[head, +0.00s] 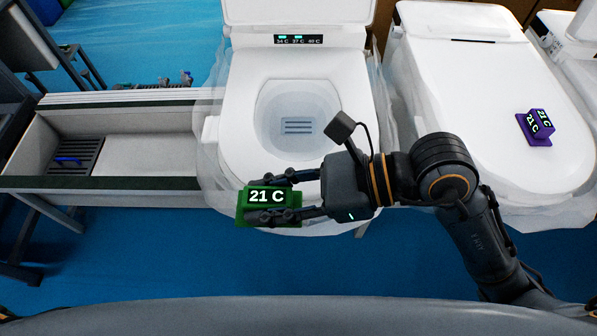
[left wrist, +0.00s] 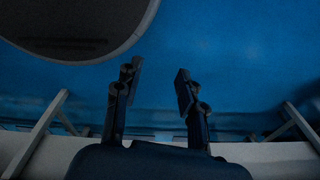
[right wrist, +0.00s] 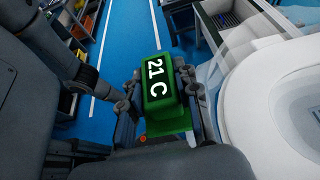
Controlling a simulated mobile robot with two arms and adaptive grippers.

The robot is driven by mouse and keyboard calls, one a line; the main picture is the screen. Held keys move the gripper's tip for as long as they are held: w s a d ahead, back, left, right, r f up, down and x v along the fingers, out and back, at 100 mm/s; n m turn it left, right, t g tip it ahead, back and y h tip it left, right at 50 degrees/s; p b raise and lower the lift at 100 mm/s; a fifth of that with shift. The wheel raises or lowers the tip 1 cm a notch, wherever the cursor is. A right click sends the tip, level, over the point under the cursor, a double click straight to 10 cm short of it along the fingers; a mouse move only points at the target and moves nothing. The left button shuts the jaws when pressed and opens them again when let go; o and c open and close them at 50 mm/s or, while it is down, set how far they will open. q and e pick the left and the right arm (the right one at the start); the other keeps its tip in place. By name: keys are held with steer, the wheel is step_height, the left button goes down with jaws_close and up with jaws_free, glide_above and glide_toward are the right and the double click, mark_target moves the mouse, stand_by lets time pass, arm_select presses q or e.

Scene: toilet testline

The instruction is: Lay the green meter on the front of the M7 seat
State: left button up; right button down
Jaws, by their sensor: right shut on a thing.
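The green meter (head: 268,201), with "21 C" on its top, is between the fingers of my right gripper (head: 285,197) in the head view. It is at the front rim of the open toilet seat (head: 232,165), at the lower left; I cannot tell whether it touches the seat. The right wrist view shows the meter (right wrist: 161,92) between both fingers, with the white seat (right wrist: 275,120) to its right. No M7 label is readable. My left gripper (left wrist: 157,92) shows only in the left wrist view, open and empty above the blue floor.
A closed white toilet (head: 480,90) stands at the right with a purple meter (head: 535,127) on its lid. A display panel (head: 298,39) is behind the open bowl. A grey trough (head: 130,155) with a drain grate lies at the left. Blue floor is clear in front.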

arm_select(q)
steer(key=s+d+f+b, duration=0.2)
steer(key=s+f+b, duration=0.2)
steer(key=f+b, duration=0.15)
arm_select(e)
steer(key=shift+w+d+f, duration=0.15)
steer(key=shift+w+f, duration=0.7)
steer(key=w+d+f+p, duration=0.2)
steer(key=w+p, duration=0.1)
steer(key=w, duration=0.3)
steer(key=p, duration=0.1)
glide_above(299, 169)
steer(key=s, duration=0.3)
steer(key=f, duration=0.5)
steer(key=shift+a, duration=0.2)
steer(key=shift+w+d+f, duration=0.15)
steer(key=shift+w+f, duration=0.2)
steer(key=shift+f, duration=0.15)
step_height(299, 169, down, 2)
steer(key=shift+w+f+p, duration=0.1)
steer(key=shift+p, duration=0.8)
steer(key=shift+f, duration=0.7)
steer(key=c, duration=1)
jaws_free()
arm_select(q)
steer(key=r, duration=0.1)
steer(key=w+r, duration=0.1)
steer(key=r, duration=0.3)
steer(key=shift+w+a, duration=0.15)
steer(key=shift+a, duration=0.15)
